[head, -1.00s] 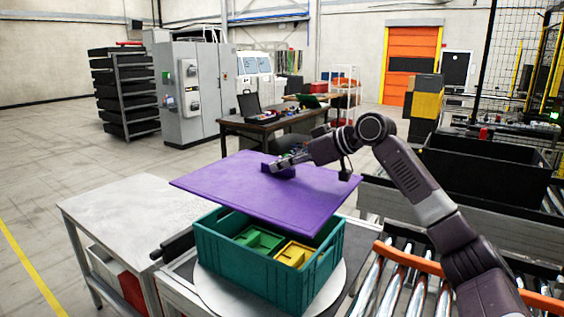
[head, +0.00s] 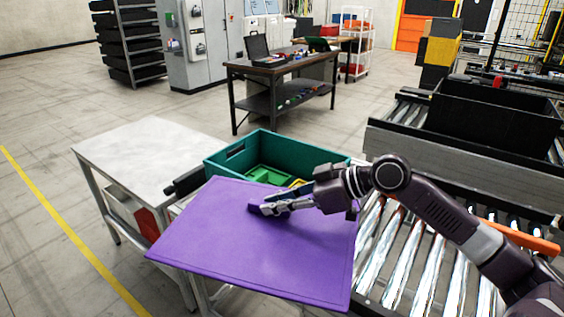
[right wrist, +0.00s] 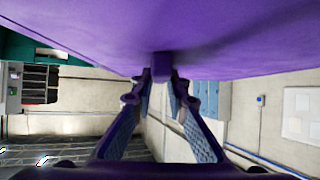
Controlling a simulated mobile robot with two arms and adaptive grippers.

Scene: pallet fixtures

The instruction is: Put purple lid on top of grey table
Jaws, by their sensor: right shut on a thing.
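The purple lid (head: 255,250) is a wide flat panel in the foreground of the head view. My right gripper (head: 270,207) is shut on the lid's small raised handle near its far side. The lid hangs in front of the teal crate and hides the crate's near part. In the right wrist view the lid (right wrist: 200,40) fills the top, with its handle (right wrist: 162,66) between the fingers. The grey table (head: 150,155) stands left of the lid, its top bare; the lid's left edge overlaps its near right leg in the picture. My left gripper is not in view.
The teal crate (head: 225,160) stands open behind the lid, with green and yellow pieces inside. A roller conveyor (head: 430,270) with an orange rail runs at the right. A dark workbench (head: 280,70) stands farther back. Floor is free left of the grey table.

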